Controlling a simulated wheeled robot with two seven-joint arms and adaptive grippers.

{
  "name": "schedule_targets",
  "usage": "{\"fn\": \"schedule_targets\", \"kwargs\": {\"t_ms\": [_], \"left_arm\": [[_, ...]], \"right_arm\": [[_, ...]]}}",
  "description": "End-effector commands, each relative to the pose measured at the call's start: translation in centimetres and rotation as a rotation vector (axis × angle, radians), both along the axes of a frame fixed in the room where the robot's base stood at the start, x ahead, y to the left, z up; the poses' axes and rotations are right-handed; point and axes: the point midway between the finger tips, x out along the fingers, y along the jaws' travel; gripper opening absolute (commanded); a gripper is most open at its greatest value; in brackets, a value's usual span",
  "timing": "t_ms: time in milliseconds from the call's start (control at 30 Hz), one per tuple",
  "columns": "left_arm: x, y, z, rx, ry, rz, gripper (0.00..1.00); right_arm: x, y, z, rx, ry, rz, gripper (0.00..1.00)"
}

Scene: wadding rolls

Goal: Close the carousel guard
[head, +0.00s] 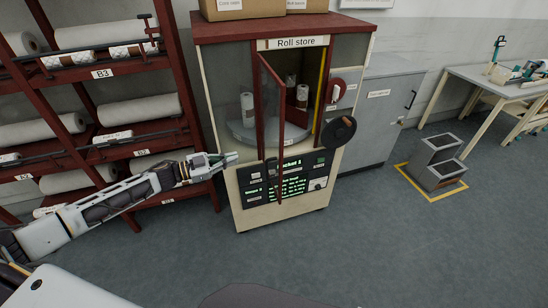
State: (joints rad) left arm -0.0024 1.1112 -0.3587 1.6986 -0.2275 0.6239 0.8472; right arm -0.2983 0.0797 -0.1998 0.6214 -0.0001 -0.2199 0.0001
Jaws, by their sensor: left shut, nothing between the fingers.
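The roll store (315,44) is a cream cabinet with a dark red top in the middle of the head view. Its carousel guard (282,130), a red-framed clear door, stands open. It seems hinged at the left of the opening, with its free edge swung out towards me. Inside, pale rolls stand on a round grey carousel (243,132). My left gripper (232,158) is shut and empty at the cabinet's left front edge, left of the guard's free edge. I cannot tell whether it touches the cabinet. My right gripper is out of view.
A dark red rack (103,140) with white rolls stands at the left, behind my left arm. A black round knob (339,133) sticks out at the cabinet's right. A grey cabinet (378,110) stands beside it. Grey bins (437,160) stand on the floor at right. Floor in front is clear.

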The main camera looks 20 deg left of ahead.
Motion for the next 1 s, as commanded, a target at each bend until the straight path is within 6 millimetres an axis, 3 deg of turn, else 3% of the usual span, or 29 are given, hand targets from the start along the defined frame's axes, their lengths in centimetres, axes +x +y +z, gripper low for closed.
{"fn": "schedule_targets", "kwargs": {"t_ms": [400,1000], "left_arm": [[-2.4,-1.7,1.0,-0.201,0.198,-0.125,0.00],[-2.3,-1.8,1.0,-0.236,0.246,-0.121,0.00]], "right_arm": [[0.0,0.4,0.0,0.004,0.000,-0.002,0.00],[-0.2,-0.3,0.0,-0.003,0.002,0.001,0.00]]}}
